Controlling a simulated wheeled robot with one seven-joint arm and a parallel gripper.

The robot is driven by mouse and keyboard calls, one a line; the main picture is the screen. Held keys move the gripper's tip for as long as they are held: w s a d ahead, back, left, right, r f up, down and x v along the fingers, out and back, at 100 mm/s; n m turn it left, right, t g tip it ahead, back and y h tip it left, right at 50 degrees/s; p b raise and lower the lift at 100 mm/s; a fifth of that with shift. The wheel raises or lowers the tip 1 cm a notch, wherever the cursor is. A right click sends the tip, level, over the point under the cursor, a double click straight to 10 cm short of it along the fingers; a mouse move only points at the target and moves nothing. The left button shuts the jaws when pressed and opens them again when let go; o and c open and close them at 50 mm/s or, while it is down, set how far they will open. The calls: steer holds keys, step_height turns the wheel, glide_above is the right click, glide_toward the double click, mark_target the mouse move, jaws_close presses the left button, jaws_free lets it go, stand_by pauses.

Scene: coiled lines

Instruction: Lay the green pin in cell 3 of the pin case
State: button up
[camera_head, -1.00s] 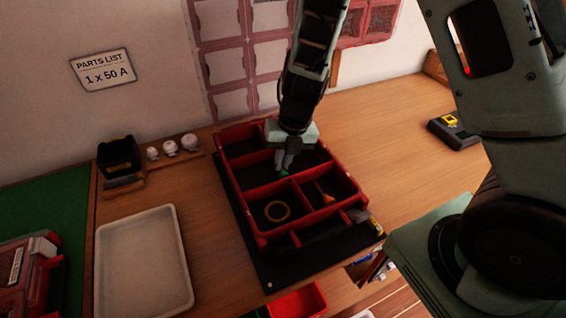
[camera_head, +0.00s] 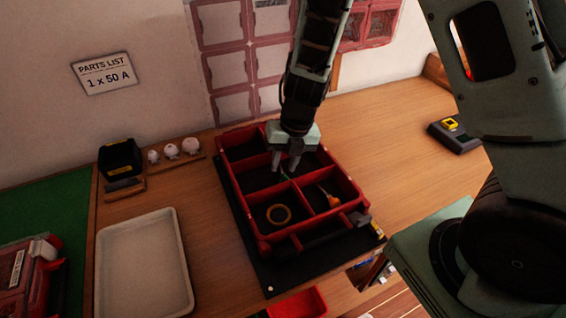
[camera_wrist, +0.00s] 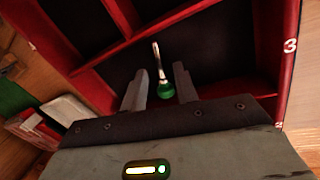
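The green pin (camera_wrist: 166,90) has a round green head and a thin metal shaft. In the wrist view it appears to lie on the dark floor of a wide cell, the shaft pointing away from me. In the head view a bit of green (camera_head: 284,177) shows below the fingers. My gripper (camera_head: 285,168) is over the middle cell of the red pin case (camera_head: 262,240). In the wrist view my gripper (camera_wrist: 159,70) is open, one finger on each side of the pin, with gaps. A white 3 is on the wall beside this cell.
A yellow ring (camera_head: 278,213) lies in the front left cell and an orange-handled tool (camera_head: 328,196) in the front right one. Red walls and dividers (camera_wrist: 175,20) surround the fingers.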

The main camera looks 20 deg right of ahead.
steer(key=w+p+v, duration=0.1)
steer(key=p+v, duration=0.2)
steer(key=v, duration=0.8)
steer(key=a+r+m+t, duration=0.6)
steer(key=a+r+m, duration=0.15)
steer(key=m, duration=0.55)
steer(key=s+a+m+g+h, duration=0.1)
steer(key=s+m+g, duration=0.5)
steer(key=s+m, duration=0.6)
steer(key=s+a+r, duration=0.1)
steer(key=s, duration=0.8)
steer(key=shift+s+g+h, duration=0.3)
steer(key=shift+s+h, duration=0.1)
steer(key=shift+f, duration=0.15)
